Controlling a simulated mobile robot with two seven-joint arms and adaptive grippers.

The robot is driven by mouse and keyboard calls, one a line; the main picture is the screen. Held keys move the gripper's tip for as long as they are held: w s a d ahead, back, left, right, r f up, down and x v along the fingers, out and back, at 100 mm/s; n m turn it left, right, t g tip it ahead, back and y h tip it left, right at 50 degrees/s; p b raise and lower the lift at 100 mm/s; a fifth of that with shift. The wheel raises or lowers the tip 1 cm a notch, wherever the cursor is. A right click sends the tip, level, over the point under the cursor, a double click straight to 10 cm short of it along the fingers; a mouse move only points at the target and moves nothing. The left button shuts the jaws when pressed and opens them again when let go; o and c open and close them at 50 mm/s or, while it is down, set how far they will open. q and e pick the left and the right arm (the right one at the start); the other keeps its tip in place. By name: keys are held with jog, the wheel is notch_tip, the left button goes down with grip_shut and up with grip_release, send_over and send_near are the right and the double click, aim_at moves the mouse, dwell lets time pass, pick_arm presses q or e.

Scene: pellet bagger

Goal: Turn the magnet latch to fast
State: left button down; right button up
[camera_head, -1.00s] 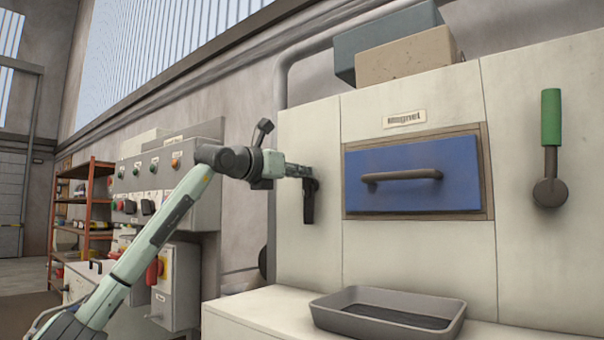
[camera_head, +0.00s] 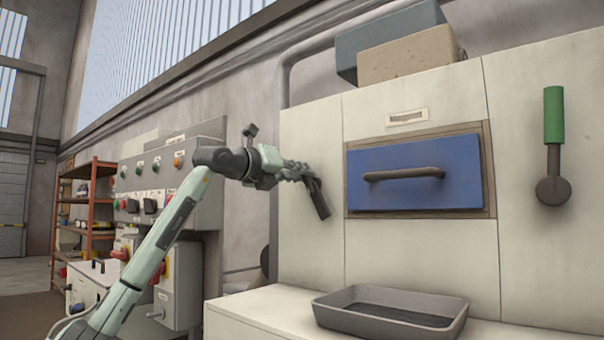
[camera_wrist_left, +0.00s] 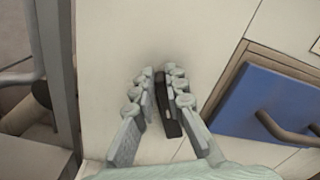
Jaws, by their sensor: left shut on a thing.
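The magnet latch (camera_head: 319,202) is a dark bar on the pale cabinet front, left of the blue drawer. It is tilted, with its lower end toward the right. It also shows in the left wrist view (camera_wrist_left: 168,118) as a dark bar between the fingers. My left gripper (camera_head: 303,173) is shut on the latch near its upper end. In the left wrist view its fingers (camera_wrist_left: 160,82) lie on both sides of the bar, and they hide part of it. My right gripper is out of view.
A green-handled lever (camera_head: 553,130) hangs at the right of the cabinet. A grey tray (camera_head: 335,318) stands on the ledge below the drawer. Two boxes (camera_head: 405,58) lie on top. A control panel (camera_head: 205,180) is on the wall behind my left arm.

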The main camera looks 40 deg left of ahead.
pick_arm(q)
jog(key=shift+a+f+n, duration=0.2)
jog(key=shift+f+n, duration=0.2)
jog(key=shift+n, duration=1.65)
jog(key=shift+a+f+n, duration=0.25)
jog(key=shift+f+n, duration=0.15)
jog(key=shift+n, duration=1.6)
jog(key=shift+a+f+n, duration=0.2)
jog(key=shift+f+n, duration=0.2)
jog(key=shift+n, duration=1.65)
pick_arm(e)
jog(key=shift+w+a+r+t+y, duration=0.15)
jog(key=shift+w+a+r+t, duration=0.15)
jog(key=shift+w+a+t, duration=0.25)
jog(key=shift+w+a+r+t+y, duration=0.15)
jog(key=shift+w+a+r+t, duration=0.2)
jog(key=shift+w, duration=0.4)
pick_arm(q)
jog(key=c, duration=1.6)
grip_release()
jog(key=shift+o, duration=0.2)
